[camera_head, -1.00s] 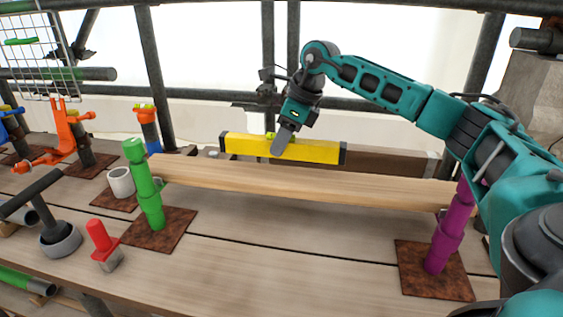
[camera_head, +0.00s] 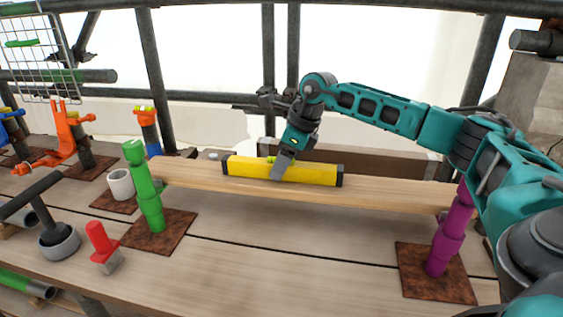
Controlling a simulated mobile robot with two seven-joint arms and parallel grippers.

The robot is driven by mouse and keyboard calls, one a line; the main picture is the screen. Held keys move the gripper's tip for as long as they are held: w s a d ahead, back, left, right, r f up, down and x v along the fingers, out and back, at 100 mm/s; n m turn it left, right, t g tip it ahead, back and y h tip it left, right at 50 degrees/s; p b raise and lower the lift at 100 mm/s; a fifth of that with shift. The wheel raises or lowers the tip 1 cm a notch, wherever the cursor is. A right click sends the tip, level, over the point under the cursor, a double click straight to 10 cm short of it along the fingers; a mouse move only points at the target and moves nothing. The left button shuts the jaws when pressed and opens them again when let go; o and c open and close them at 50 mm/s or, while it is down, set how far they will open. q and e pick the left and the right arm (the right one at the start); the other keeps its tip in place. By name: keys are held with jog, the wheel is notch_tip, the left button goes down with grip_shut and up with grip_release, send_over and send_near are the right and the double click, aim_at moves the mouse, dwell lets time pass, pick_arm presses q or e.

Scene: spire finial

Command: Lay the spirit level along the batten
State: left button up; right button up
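The yellow spirit level (camera_head: 310,174) with dark end caps lies lengthwise along the top of the wooden batten (camera_head: 400,192), at or very close to its surface. The batten spans between a green jack post (camera_head: 147,190) at left and a purple jack post (camera_head: 450,235) at right. My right gripper (camera_head: 281,167) is shut on the middle of the level, one grey finger showing on its near face; the far finger is hidden. My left gripper is not in view.
Orange clamps (camera_head: 62,145) are further back. A brown plank (camera_head: 390,160) stands behind the batten. The boards in front of the batten are clear.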

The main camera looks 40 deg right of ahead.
jog(key=shift+o, duration=0.5)
jog(key=shift+r, duration=0.15)
jog(key=v, duration=1.1)
jog(key=shift+r+p, duration=0.3)
jog(key=shift+r, duration=0.1)
jog(key=shift+s+d, duration=0.15)
